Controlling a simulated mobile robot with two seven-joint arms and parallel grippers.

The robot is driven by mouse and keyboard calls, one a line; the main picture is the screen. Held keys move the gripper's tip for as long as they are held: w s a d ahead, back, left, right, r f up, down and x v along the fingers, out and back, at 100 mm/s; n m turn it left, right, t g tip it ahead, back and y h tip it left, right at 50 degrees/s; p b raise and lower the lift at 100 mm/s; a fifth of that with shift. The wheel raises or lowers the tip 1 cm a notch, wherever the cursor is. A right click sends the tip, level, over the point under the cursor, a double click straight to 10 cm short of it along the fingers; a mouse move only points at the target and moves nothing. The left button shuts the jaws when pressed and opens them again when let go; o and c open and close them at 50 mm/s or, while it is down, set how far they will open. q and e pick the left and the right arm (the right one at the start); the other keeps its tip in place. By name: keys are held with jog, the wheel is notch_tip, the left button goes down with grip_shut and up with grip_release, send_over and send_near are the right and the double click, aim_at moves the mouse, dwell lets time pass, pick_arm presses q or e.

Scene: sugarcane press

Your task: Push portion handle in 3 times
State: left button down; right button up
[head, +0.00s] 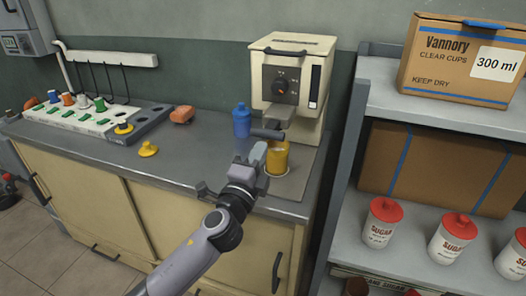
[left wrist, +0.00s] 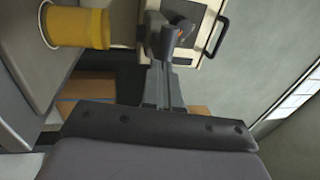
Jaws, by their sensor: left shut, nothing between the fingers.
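The cream press machine (head: 290,75) stands at the back of the counter, with a round dial on its front. A dark portion handle (head: 267,134) sticks out below the dial; it also shows in the left wrist view (left wrist: 172,42). My left gripper (head: 260,150) is shut and empty, with its fingertips right by the handle. I cannot tell if they touch it. In the left wrist view the closed fingers (left wrist: 165,90) point at the handle. A yellow cup (head: 278,160) stands under the machine, partly hidden by my gripper. My right gripper is not in view.
A blue bottle (head: 242,120) stands left of the machine. Shelves with sugar jars (head: 381,223) and a cardboard box (head: 463,62) stand at the right.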

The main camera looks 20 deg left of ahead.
pick_arm(q)
jog(key=s+f+b, duration=0.1)
jog(key=s+f, duration=0.1)
jog(key=s, duration=0.6)
jog(key=shift+s+a, duration=0.15)
jog(key=shift+a, duration=0.1)
dwell(0.5)
jog(key=s+a+f+n+g+p, duration=0.1)
jog(key=s+f+n+g+p, duration=0.1)
jog(key=s+f+n+g, duration=0.3)
jog(key=s+a+f+n+g+h+p, duration=0.1)
jog(key=s+f+n+g+p, duration=0.2)
jog(key=s+f+n, duration=0.8)
jog(key=s+f+g, duration=0.1)
jog(key=s+f, duration=0.2)
jog(key=f, duration=0.4)
jog(key=shift+s+a+g, duration=0.2)
jog(key=shift+a+g, duration=0.15)
jog(key=shift+g, duration=0.05)
